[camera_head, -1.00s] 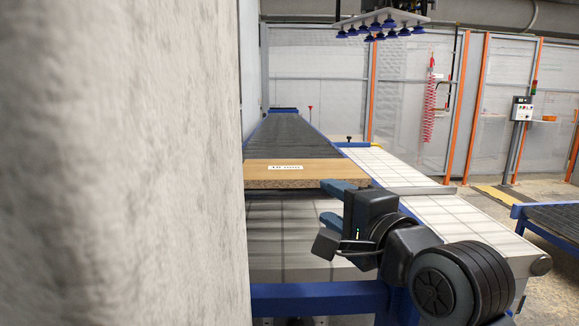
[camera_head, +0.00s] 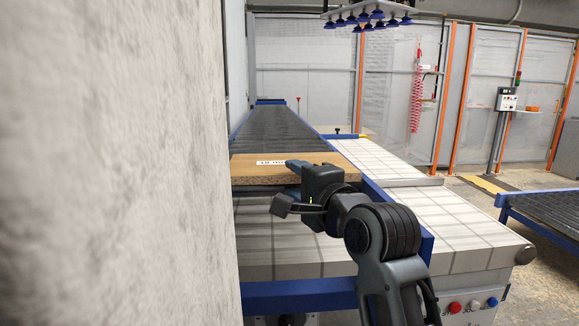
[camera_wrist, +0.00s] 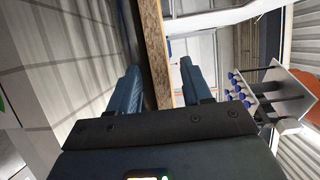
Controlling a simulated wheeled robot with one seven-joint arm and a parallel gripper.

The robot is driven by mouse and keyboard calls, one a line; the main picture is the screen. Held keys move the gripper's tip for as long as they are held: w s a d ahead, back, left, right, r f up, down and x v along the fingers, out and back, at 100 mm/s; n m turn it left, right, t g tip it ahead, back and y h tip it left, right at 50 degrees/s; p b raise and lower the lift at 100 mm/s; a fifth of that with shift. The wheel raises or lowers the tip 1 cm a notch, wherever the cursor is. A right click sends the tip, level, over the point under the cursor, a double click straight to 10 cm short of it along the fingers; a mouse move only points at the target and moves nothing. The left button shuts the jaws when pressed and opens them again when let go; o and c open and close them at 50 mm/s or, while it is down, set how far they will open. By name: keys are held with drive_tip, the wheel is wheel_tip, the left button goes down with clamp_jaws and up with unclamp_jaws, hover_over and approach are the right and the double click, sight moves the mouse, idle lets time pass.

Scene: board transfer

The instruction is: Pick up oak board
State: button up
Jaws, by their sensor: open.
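The oak board (camera_head: 250,169) is a flat tan panel with a white label, lying at the near end of the dark roller conveyor. Its near edge faces me. My gripper (camera_head: 297,174) is at that near edge, toward the board's right side, and partly hides it. In the wrist view the board (camera_wrist: 153,45) shows edge-on, with its speckled edge running between the two blue fingers. My gripper (camera_wrist: 165,88) is open, one finger on each side of the board's edge, with a gap visible to the right finger. Whether the left finger touches the board I cannot tell.
A grey pillar (camera_head: 120,160) fills the left of the head view. The dark conveyor (camera_head: 275,128) runs away behind the board. A white gridded table (camera_head: 385,162) lies to the right. A blue frame beam (camera_head: 298,295) crosses below. Blue suction cups (camera_head: 372,18) hang above.

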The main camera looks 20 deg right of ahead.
clamp_jaws()
idle(0.3)
drive_tip(key=shift+r, duration=0.2)
drive_tip(key=shift+r, duration=0.2)
drive_tip(key=s+d+r+p, duration=0.2)
drive_tip(key=d+r, duration=0.3)
drive_tip(key=r, duration=0.3)
drive_tip(key=s+d+r+p, duration=0.3)
drive_tip(key=d+r+p, duration=0.2)
drive_tip(key=r, duration=0.3)
drive_tip(key=shift+d+r, duration=0.2)
drive_tip(key=shift+d, duration=0.1)
idle(0.3)
